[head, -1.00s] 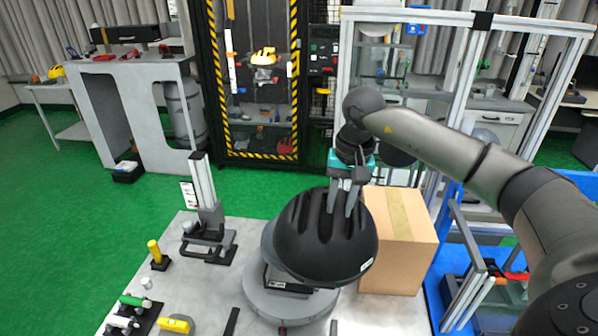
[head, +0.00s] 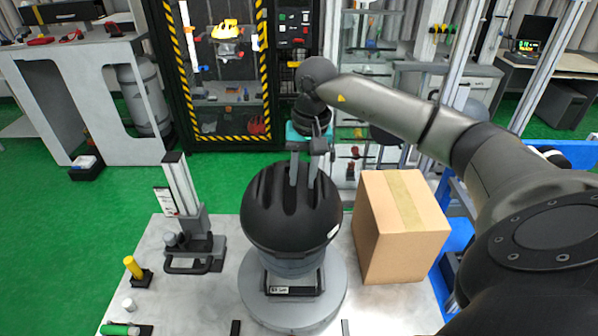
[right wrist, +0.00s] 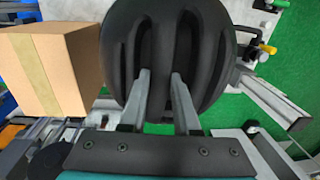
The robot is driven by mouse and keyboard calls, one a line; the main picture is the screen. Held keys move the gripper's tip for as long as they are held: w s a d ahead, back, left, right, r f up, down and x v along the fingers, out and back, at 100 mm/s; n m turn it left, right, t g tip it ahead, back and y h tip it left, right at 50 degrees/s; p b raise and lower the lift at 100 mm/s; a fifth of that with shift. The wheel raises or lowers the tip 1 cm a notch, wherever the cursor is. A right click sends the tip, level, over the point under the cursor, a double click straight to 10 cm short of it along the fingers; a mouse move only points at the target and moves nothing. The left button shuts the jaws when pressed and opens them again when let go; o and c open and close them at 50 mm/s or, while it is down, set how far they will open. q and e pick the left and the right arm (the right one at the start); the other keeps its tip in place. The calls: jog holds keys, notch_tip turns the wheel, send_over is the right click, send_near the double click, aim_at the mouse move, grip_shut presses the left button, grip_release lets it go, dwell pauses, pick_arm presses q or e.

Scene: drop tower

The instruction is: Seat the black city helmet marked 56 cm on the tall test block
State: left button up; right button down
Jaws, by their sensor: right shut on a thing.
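The black helmet (head: 268,218), ribbed with long vents, sits dome up over a grey block (head: 296,270) in the head view. A small white label shows on its right rim; its text is too small to read. The block stands on a round grey base (head: 258,305) with a dark label plate. The helmet hides most of the block, so I cannot tell if it is fully down. My right gripper (head: 303,182) points down with its fingers shut on a rib of the helmet top. The right wrist view shows both fingers on the helmet (right wrist: 205,55). My left gripper is not in view.
A cardboard box (head: 400,228) stands close right of the helmet. A grey upright measuring stand (head: 187,215) is at left on the metal table (head: 205,300). A black-and-yellow framed tower (head: 210,80) stands behind.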

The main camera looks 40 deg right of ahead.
notch_tip(320, 180, down, 3)
jog(key=shift+w+f+b, duration=0.1)
jog(key=shift+b, duration=0.65)
notch_tip(320, 180, down, 3)
jog(key=shift+f+b, duration=0.1)
jog(key=shift+b, duration=0.9)
notch_tip(320, 180, down, 3)
jog(key=shift+f+b, duration=0.15)
jog(key=shift+b, duration=0.85)
notch_tip(320, 180, down, 2)
jog(key=shift+f+b, duration=0.25)
jog(key=shift+b, duration=0.9)
pick_arm(q)
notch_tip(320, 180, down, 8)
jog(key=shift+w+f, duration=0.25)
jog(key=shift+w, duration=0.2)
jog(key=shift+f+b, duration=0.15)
jog(key=shift+b, duration=0.15)
pick_arm(e)
jog(key=shift+s+a+f, duration=0.15)
jog(key=shift+s, duration=0.05)
